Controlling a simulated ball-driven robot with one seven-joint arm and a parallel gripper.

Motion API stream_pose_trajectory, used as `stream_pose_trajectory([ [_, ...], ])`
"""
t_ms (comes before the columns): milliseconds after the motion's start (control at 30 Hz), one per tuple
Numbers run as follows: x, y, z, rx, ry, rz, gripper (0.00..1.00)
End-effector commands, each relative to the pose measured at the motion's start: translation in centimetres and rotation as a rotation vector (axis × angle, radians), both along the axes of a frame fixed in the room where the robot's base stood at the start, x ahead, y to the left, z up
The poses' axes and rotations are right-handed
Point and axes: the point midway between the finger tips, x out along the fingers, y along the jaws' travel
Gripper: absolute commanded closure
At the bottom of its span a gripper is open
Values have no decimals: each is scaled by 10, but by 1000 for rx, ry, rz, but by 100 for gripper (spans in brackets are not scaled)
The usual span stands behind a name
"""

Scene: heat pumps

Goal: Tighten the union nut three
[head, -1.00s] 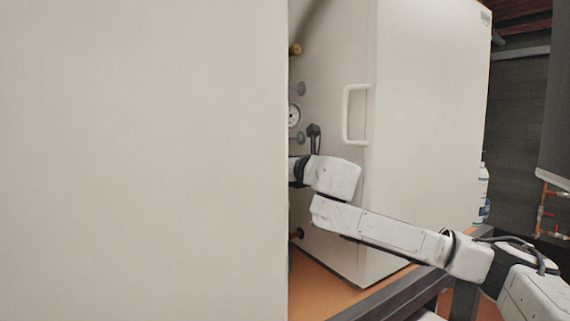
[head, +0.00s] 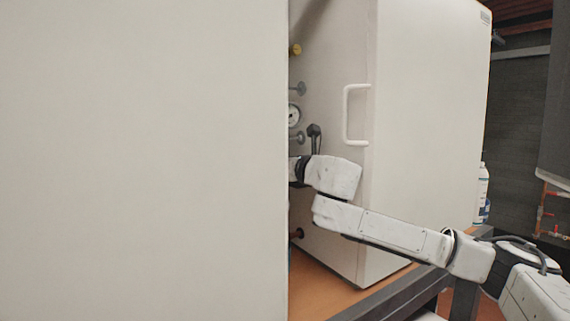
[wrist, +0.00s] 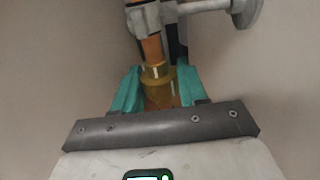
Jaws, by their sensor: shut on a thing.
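In the wrist view a brass union nut (wrist: 157,78) sits on a copper pipe (wrist: 152,47) below a grey fitting. My gripper (wrist: 157,88) has its teal fingers on both sides of the nut and is shut on it. No number shows on the nut, so I cannot tell which one it is. In the head view my arm reaches between two white cabinets. The gripper's fingers and the nut are hidden there behind the large near cabinet.
The near white cabinet (head: 140,160) blocks the left half of the head view. The far cabinet (head: 425,130) has a handle (head: 347,115). A pressure gauge (head: 294,115) shows in the gap. A grey round flange (wrist: 246,12) stands at the wrist view's upper right.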

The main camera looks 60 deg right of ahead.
Motion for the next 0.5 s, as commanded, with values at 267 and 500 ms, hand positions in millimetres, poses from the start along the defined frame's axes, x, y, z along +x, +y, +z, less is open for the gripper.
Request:
stream_pose_trajectory([
  [267, 0, 0, 0, 1, 0, -3, 97],
  [500, 1, 1, -2, -1, -1, -100, 97],
])
